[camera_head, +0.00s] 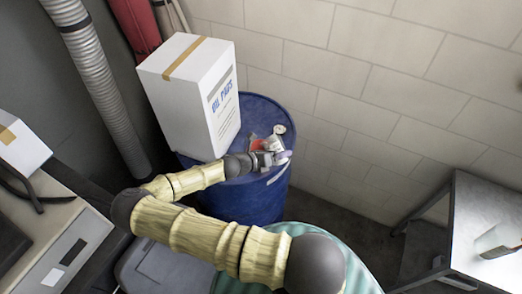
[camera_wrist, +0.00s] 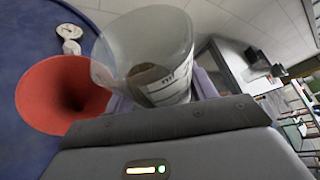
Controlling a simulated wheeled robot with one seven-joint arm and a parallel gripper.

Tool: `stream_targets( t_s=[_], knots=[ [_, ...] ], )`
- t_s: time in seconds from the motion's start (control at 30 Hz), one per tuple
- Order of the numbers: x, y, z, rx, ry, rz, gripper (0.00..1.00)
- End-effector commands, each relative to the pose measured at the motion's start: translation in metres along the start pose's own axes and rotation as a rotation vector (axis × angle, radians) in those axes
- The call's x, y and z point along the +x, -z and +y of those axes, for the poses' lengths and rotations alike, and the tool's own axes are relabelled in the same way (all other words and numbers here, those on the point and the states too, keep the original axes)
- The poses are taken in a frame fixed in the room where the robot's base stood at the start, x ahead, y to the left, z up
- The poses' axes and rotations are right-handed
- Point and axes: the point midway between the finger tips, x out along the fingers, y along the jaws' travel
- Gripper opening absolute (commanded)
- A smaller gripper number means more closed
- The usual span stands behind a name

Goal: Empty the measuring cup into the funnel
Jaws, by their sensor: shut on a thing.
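My gripper (camera_wrist: 185,105) is shut on a clear measuring cup (camera_wrist: 168,35) with printed white markings, which fills the upper middle of the wrist view. The cup is tilted, its spout side to the left, and a brownish content shows low inside it. In the head view my gripper (camera_head: 272,160) is over the right part of the blue drum (camera_head: 262,200). The red funnel (camera_head: 257,143) is small there and partly hidden behind the gripper.
A white box marked "OIL PADS" (camera_head: 190,95) stands on the left part of the drum. A small round dial (camera_head: 279,129) shows at the drum's far edge. A block wall (camera_head: 390,80) is behind. A metal table (camera_head: 490,220) stands at the right.

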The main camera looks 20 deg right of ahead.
Motion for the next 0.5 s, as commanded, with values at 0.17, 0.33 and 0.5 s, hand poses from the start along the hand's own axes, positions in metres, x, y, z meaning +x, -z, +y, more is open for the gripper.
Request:
stream_targets(
  t_s=[0.17, 0.33, 0.5],
  knots=[
    [0.002, 0.003, 0.004, -0.103, 0.044, 0.011, 0.32],
    [-0.002, -0.003, -0.004, -0.204, 0.086, 0.021, 0.32],
    [0.000, 0.000, -0.001, -0.291, 0.122, 0.030, 0.32]
  ],
)
